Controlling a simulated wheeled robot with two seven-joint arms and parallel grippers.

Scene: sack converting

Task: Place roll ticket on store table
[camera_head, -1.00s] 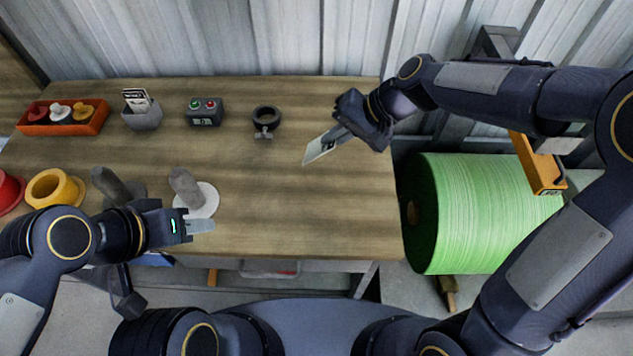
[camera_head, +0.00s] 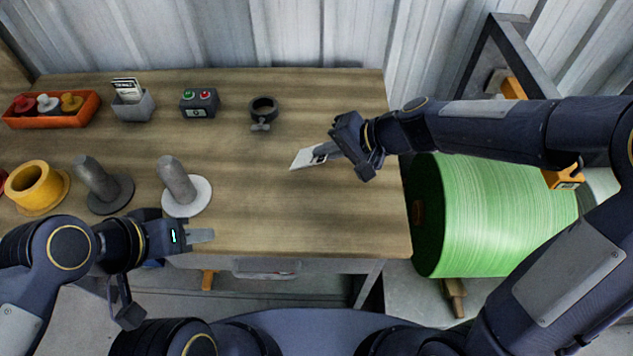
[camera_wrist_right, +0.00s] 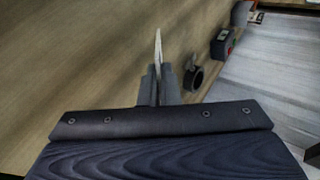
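The roll ticket is a small white card (camera_head: 308,157) with dark print, held out over the middle-right of the wooden store table (camera_head: 260,215). My right gripper (camera_head: 326,151) is shut on it; the card's free end points left and toward the front. In the right wrist view the ticket (camera_wrist_right: 158,48) shows edge-on between the two fingers (camera_wrist_right: 160,84), with the table top close beyond. I cannot tell whether the card touches the table. My left gripper (camera_head: 205,236) is at the table's front edge, empty, its fingers seeming close together; its gap is not clear.
A black ring clamp (camera_head: 263,112), a button box (camera_head: 199,102), a grey card holder (camera_head: 133,105) and an orange tray (camera_head: 50,120) line the back. Grey posts (camera_head: 177,182) and a yellow spool (camera_head: 36,188) stand front left. A green roll (camera_head: 495,215) is right of the table.

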